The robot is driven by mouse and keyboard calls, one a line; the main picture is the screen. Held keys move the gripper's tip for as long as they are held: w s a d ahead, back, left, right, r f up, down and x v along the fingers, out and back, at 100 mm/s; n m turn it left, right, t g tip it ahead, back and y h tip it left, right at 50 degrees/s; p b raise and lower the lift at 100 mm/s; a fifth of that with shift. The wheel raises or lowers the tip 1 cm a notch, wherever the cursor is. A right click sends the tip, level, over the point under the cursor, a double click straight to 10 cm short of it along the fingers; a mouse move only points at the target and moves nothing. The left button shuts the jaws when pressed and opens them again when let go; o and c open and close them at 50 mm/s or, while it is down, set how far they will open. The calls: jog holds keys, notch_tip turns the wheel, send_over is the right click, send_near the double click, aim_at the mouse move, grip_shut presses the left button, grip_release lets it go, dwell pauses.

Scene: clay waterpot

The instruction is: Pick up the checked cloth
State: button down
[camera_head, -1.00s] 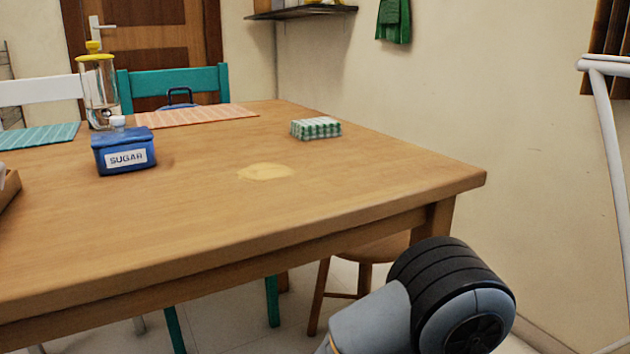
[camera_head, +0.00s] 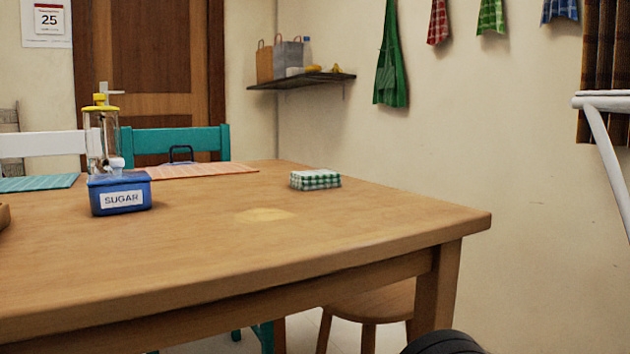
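A folded green-and-white checked cloth (camera_head: 315,180) lies on the wooden table (camera_head: 200,240), toward its right far side. It looks like a small flat block. Other checked cloths hang on the wall at the top right: a red one (camera_head: 438,22), a green one (camera_head: 491,16) and a blue one (camera_head: 559,10). My gripper is not in view. Only a dark rounded part of my arm shows at the bottom edge.
A pale yellowish patch (camera_head: 264,215) lies on the tabletop in front of the cloth. A blue sugar box (camera_head: 121,195), a yellow-topped glass dispenser (camera_head: 102,135) and placemats stand or lie to the left. A stool (camera_head: 372,302) is under the table. The tabletop around the cloth is clear.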

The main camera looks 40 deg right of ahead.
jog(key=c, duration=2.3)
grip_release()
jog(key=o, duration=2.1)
